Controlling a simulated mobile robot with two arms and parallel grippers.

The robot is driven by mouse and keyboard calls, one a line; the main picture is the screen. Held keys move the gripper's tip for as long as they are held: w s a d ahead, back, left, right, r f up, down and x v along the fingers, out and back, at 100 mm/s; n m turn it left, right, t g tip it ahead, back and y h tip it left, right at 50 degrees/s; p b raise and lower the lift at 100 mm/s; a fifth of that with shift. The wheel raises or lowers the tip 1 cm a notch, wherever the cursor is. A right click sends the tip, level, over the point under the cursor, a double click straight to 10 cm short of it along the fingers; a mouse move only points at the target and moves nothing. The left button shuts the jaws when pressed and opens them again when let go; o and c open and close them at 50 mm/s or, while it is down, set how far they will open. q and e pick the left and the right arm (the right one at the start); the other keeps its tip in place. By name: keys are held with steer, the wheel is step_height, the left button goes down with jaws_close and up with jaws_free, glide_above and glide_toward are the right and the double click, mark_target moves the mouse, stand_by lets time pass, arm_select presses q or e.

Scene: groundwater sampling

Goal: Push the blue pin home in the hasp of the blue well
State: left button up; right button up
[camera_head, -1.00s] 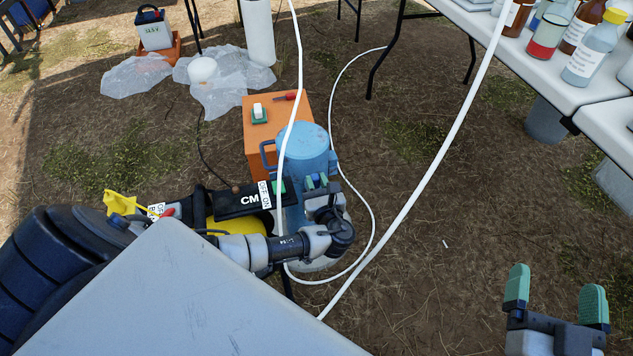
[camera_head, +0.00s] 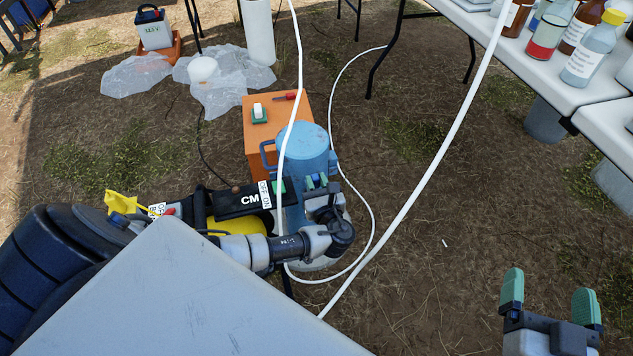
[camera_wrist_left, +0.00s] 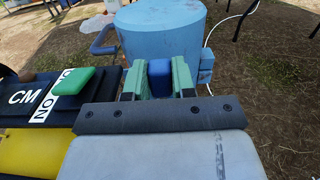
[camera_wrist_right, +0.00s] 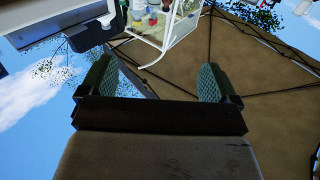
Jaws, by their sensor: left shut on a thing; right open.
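The blue well (camera_head: 306,150) is a blue capped cylinder standing at the centre of the head view. It fills the top of the left wrist view (camera_wrist_left: 160,30). My left gripper (camera_head: 316,182) is at the near side of the well, below its cap. In the left wrist view its green fingers (camera_wrist_left: 158,78) are shut on a blue block-like piece, likely the blue pin's head (camera_wrist_left: 159,76). The pin's shaft is hidden, and I cannot tell how deep it sits in the hasp. My right gripper (camera_head: 550,295) is open and empty at the lower right, far from the well.
An orange box (camera_head: 258,130) with a green-and-white item and a red-handled tool stands behind the well. White tubing (camera_head: 430,170) crosses in front. A black control box marked CM (camera_head: 240,201) is left of the well. A bottle table (camera_head: 590,105) stands at right.

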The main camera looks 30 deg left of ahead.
steer(key=shift+f, duration=0.15)
steer(key=shift+s+d+f+g+h, duration=0.1)
steer(key=shift+d+f+g+h, duration=0.15)
steer(key=shift+f+g, duration=0.35)
stand_by(0.3)
arm_select(q)
steer(key=shift+f, duration=0.35)
arm_select(e)
steer(key=shift+a+r+t, duration=0.3)
steer(key=shift+r+t, duration=0.5)
steer(key=shift+r, duration=0.15)
arm_select(q)
steer(key=shift+f+b, duration=0.3)
steer(key=shift+f, duration=0.05)
arm_select(e)
steer(key=shift+r+t+y, duration=0.45)
steer(key=shift+t, duration=0.15)
arm_select(q)
steer(key=shift+f+b, duration=0.3)
steer(key=shift+f, duration=0.1)
arm_select(e)
steer(key=shift+s+a+r+t+y, duration=0.1)
steer(key=shift+r+t+y, duration=0.1)
steer(key=shift+r+t, duration=0.3)
steer(key=shift+s+a+r+t+y, duration=0.1)
steer(key=shift+r+t+y, duration=0.15)
steer(key=shift+r, duration=0.3)
